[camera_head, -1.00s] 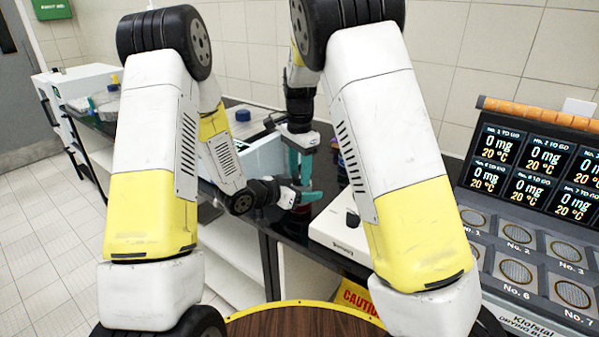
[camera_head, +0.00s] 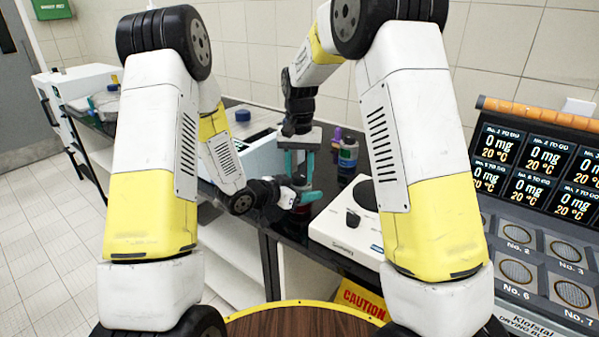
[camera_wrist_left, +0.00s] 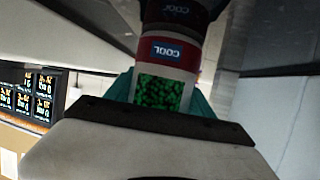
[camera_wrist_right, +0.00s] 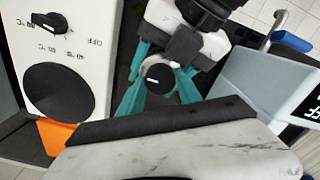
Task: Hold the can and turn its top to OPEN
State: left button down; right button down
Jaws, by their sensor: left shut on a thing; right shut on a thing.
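The can shows in the left wrist view (camera_wrist_left: 163,93), with green grains in a clear window and a red band with a "COOL" label. My left gripper (camera_head: 305,197) is shut on the can from the side, with teal fingers on either side of its body. My right gripper (camera_head: 299,160) points down from above and is shut on the can's top. In the right wrist view the top (camera_wrist_right: 159,80) is a round grey cap with a dark centre, between teal fingers. I cannot read any OPEN mark on it.
A white device (camera_head: 262,158) is left of the can. A drying block with displays (camera_head: 530,225) is at the right.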

aim_at(300, 175)
jog(key=shift+n, duration=0.5)
jog(key=c, duration=1.1)
grip_release()
jog(key=shift+r, duration=0.15)
notch_tip(300, 175, up, 12)
